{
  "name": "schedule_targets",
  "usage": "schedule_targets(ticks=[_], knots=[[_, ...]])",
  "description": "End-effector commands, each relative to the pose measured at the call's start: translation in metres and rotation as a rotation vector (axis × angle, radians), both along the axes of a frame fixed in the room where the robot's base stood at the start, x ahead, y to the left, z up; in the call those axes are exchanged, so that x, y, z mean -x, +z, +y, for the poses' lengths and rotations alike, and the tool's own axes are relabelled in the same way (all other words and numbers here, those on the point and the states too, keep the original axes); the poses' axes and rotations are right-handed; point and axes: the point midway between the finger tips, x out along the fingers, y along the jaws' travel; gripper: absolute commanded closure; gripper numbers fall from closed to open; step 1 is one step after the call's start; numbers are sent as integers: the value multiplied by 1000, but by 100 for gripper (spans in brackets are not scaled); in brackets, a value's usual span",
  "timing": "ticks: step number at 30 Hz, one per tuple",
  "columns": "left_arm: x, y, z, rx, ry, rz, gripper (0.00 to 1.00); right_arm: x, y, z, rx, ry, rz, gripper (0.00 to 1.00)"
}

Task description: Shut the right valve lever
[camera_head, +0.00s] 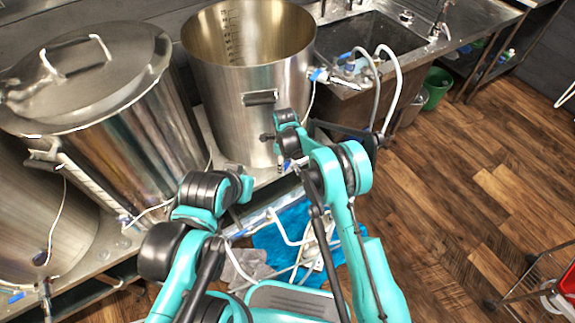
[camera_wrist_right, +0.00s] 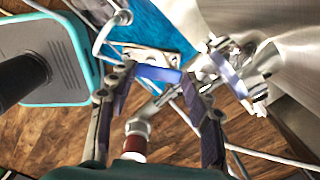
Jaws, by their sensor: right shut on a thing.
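In the right wrist view, a blue valve lever (camera_wrist_right: 158,74) lies crosswise between the fingertips of my right gripper (camera_wrist_right: 157,78), which is shut on it. A second blue lever (camera_wrist_right: 228,75) on metal fittings is just outside the right-hand finger. In the head view my right gripper (camera_head: 288,160) is low in front of the open steel kettle (camera_head: 225,120), partly hidden by its own arm. My left gripper (camera_head: 243,187) is left of it, small and dark, with its fingers unclear.
A lidded kettle (camera_head: 130,110) and another vessel (camera_head: 30,220) stand at left. A sink (camera_head: 370,40) with hoses is at the back right. White tubing and a blue cloth (camera_head: 275,245) lie below my arms. The wooden floor (camera_head: 450,220) at right is largely clear.

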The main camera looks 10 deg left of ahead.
Motion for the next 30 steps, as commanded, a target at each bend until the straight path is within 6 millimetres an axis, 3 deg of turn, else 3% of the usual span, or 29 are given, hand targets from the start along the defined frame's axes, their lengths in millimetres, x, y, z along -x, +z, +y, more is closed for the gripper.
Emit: schedule_targets(ticks=[18, 19, 20, 21, 30], knots=[[0, -1, 0, 0, 0, 0, 100, 0, 0, 2, 1, -40, 1, 100], [0, -1, 0, 0, 0, 0, 100, 0, 0, 2, 1, -40, 1, 43], [0, -1, 0, 0, 0, 0, 100, 0, 0, 2, 1, -40, 1, 35], [0, -1, 0, 0, 0, 0, 100, 0, 0, 2, 1, -40, 1, 29], [0, -1, 0, 0, 0, 0, 100, -1, 1, 2, 0, -39, 0, 29]])
